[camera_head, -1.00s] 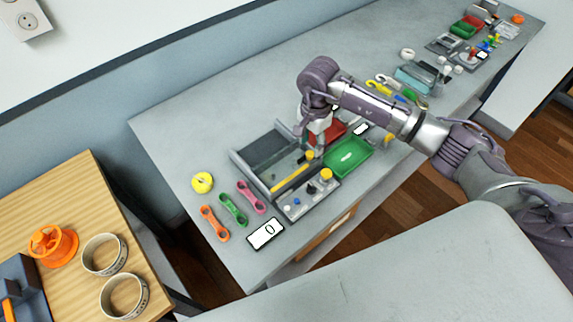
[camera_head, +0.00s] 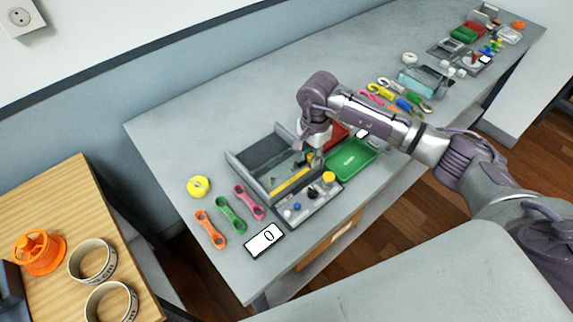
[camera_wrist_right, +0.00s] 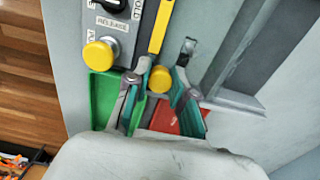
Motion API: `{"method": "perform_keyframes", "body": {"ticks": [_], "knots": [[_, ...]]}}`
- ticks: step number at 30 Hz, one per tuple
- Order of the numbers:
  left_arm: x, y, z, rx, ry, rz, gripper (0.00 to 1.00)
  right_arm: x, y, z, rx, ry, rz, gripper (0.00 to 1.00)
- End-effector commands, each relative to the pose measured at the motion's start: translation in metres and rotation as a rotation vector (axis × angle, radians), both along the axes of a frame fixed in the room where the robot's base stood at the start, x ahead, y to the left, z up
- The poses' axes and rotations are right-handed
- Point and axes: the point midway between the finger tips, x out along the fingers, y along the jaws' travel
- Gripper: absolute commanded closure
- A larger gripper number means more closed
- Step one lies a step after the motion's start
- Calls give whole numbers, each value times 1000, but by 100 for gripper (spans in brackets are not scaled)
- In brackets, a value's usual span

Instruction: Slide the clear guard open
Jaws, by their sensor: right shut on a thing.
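The guard's station is a grey frame (camera_head: 236,165) on the bench, with a dark panel behind and a yellow bar (camera_head: 292,182) along its front; the bar also shows in the right wrist view (camera_wrist_right: 159,28). The clear guard itself is hard to make out. A round yellow knob (camera_wrist_right: 160,79) stands at the bar's end. My right gripper (camera_head: 314,158) is at this knob, its teal-padded fingers on either side of it in the wrist view, shut on it. In the head view the fingers partly hide the knob. My left gripper is out of view.
A control box (camera_head: 307,201) with a yellow button and black switch adjoins the frame. A green tray (camera_head: 350,160) and a red tray (camera_head: 336,135) lie to its right. Coloured links (camera_head: 231,214), a yellow roll (camera_head: 199,187) and a white counter card (camera_head: 264,240) lie to the left.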

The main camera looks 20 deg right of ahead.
Motion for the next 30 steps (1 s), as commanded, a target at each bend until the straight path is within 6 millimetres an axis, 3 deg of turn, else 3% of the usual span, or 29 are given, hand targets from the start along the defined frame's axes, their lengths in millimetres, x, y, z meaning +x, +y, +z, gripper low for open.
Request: {"method": "perform_keyframes", "body": {"ticks": [9, 30], "knots": [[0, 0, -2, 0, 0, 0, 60, -1, 1, -4, -1, 7, 1, 87], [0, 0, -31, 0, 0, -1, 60, 31, 12, -7, -1, 9, 1, 87]]}}
